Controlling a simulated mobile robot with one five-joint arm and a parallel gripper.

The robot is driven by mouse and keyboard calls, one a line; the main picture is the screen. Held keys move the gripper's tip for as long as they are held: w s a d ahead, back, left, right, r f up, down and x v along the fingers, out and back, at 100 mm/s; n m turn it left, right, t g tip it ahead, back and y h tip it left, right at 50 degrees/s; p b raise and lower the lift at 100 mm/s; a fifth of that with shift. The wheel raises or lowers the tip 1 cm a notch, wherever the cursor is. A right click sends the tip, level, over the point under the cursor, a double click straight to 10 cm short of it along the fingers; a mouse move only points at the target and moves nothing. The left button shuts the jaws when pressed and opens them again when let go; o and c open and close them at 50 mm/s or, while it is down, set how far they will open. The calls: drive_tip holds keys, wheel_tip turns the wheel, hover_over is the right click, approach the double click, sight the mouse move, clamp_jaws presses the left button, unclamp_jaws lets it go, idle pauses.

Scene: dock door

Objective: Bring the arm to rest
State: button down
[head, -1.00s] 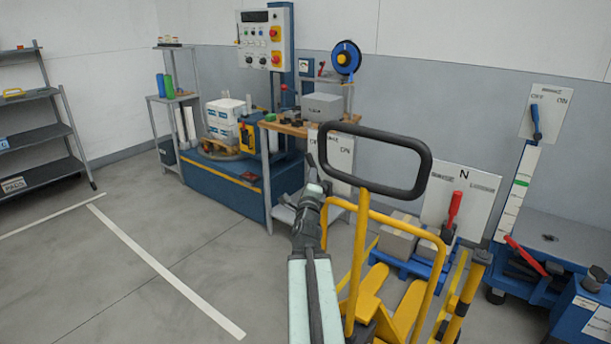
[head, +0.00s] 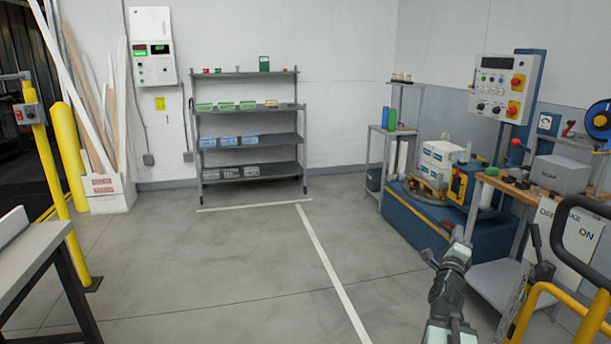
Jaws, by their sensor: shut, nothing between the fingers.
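My gripper (head: 441,256) is at the lower right of the head view, at the end of my dark grey and pale arm. It is small in the picture and looks shut, with nothing held. It is raised in front of the floor, just left of the yellow pallet truck (head: 524,312) and the workbench. My arm runs up from the bottom edge and my gripper points away from me.
A shelf rack (head: 249,138) stands at the back wall. A blue wrapping machine (head: 421,218) and a workbench (head: 497,188) stand at right. A table (head: 37,248) and yellow posts (head: 70,150) are at left. The middle floor is open.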

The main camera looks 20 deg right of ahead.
drive_tip(key=w+a+f+n+t+y, duration=0.1)
drive_tip(key=w+a+f+n+y, duration=0.15)
drive_tip(key=w+a, duration=0.45)
drive_tip(key=w+a+f+n+y, duration=0.2)
drive_tip(key=a+n+y, duration=0.2)
drive_tip(key=a, duration=0.7)
drive_tip(key=w+a+f+n+t+y, duration=0.1)
drive_tip(key=w+a+f+n+y, duration=0.3)
drive_tip(key=a, duration=0.5)
drive_tip(key=a+f+n+g+y, duration=0.25)
drive_tip(key=a+f+n, duration=0.2)
drive_tip(key=a, duration=0.45)
drive_tip(key=a+f+n+g+y, duration=0.25)
drive_tip(key=a+f+n, duration=0.2)
drive_tip(key=a, duration=0.45)
drive_tip(key=s+a+f+n+g, duration=0.4)
drive_tip(key=s+f+n+g, duration=0.1)
drive_tip(key=s+f, duration=0.25)
drive_tip(key=s+d+f+n+g+h, duration=0.1)
drive_tip(key=s+f+n+g, duration=0.15)
drive_tip(key=s, duration=0.35)
drive_tip(key=s+d+f+n+g, duration=0.1)
drive_tip(key=s+n+g, duration=0.3)
drive_tip(key=s, duration=0.3)
wheel_tip(320, 180, up, 21)
drive_tip(key=p, duration=2.1)
drive_tip(key=shift+w+d+m, duration=0.15)
drive_tip(key=shift+w+m, duration=0.15)
drive_tip(key=shift+f, duration=0.2)
